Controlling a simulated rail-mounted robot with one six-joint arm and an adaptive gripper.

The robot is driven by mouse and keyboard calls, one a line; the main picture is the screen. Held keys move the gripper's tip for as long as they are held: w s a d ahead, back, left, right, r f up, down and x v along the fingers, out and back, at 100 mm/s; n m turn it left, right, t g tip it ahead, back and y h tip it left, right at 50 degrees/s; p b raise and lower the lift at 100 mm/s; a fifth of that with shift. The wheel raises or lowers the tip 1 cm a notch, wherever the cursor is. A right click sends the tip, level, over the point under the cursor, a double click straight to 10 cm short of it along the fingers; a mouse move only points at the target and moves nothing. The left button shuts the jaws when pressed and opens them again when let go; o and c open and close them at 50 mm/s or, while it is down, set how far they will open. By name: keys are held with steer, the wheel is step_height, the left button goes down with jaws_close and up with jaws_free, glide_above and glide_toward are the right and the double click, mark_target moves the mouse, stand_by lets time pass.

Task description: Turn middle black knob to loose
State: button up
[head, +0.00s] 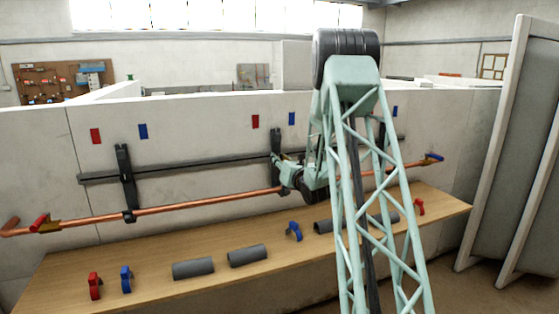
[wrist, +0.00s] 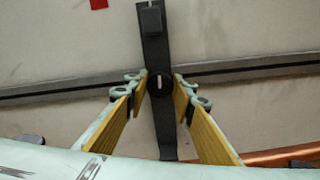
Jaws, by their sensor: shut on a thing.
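The middle black knob (wrist: 160,84) is a round dark disc with a white line on its face, on the upright black bracket (wrist: 152,45). The line looks nearly upright in the wrist view. My gripper (wrist: 160,80) has its two yellow-padded fingers on either side of the knob and is shut on it. In the head view my gripper (head: 280,161) is at the middle bracket (head: 275,143), and it hides the knob there.
A copper pipe (head: 205,203) runs along the wall below a dark horizontal rail (head: 190,167). A left bracket (head: 125,172) stands apart. The wooden bench (head: 150,285) holds red and blue clips and grey tubes (head: 193,268). My arm hides part of the right side.

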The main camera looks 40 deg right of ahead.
steer(key=o, duration=0.8)
steer(key=shift+o, duration=0.2)
steer(key=v, duration=1.2)
steer(key=shift+r, duration=0.1)
stand_by(0.4)
